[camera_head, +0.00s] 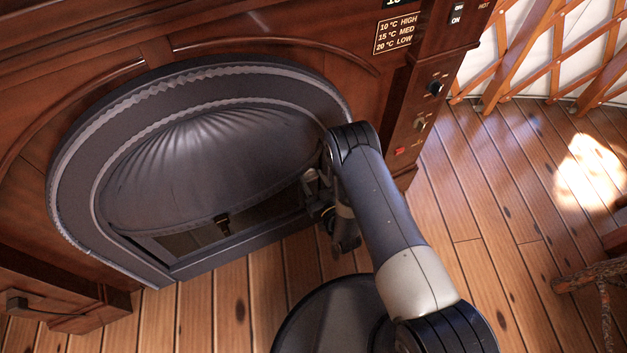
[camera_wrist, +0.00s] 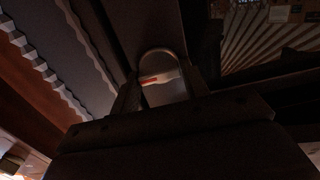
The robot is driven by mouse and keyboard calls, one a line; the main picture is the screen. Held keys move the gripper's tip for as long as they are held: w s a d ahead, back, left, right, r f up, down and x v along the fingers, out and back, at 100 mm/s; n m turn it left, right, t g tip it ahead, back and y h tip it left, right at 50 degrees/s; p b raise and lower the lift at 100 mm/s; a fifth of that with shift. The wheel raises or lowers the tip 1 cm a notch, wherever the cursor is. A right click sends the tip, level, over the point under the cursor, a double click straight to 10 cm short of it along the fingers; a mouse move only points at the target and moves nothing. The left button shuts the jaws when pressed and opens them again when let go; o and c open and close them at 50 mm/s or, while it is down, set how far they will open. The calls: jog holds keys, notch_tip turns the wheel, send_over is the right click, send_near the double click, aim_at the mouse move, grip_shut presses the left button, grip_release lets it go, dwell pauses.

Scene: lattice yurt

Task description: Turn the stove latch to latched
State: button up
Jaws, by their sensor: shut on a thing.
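The stove (camera_head: 205,150) is a dark grey arched cast front with a fluted hood, set in a red-brown wooden surround. In the wrist view, the stove latch (camera_wrist: 162,77) shows as a small plate with a rounded top and a white and red mark lying nearly level. My gripper (camera_wrist: 160,95) has its fingers on either side of it and is shut on it. In the head view my gripper (camera_head: 316,185) is at the right end of the stove opening, partly hidden by my arm. I cannot make out the latch there.
A switch panel (camera_head: 418,122) with knobs and a red switch is on the wooden post right of my arm. A temperature label (camera_head: 396,34) is above. The plank floor (camera_head: 470,200) is open at right, with a branch-like wooden piece (camera_head: 595,275) at the edge.

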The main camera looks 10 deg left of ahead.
jog(key=shift+f+n, duration=0.1)
jog(key=shift+n, duration=0.2)
jog(key=n+b, duration=0.3)
jog(key=shift+f+n, duration=0.1)
jog(key=shift+n, duration=0.3)
jog(key=n+b, duration=0.3)
jog(key=n, duration=0.1)
jog(key=shift+a+n, duration=0.1)
jog(key=shift+n, duration=0.2)
jog(key=n+b, duration=0.3)
jog(key=n, duration=0.1)
jog(key=shift+f, duration=0.1)
jog(key=n+b, duration=0.3)
jog(key=n, duration=0.1)
jog(key=shift+s+n, duration=0.1)
jog(key=shift+n, duration=0.5)
jog(key=o, duration=0.7)
jog(key=shift+c, duration=0.2)
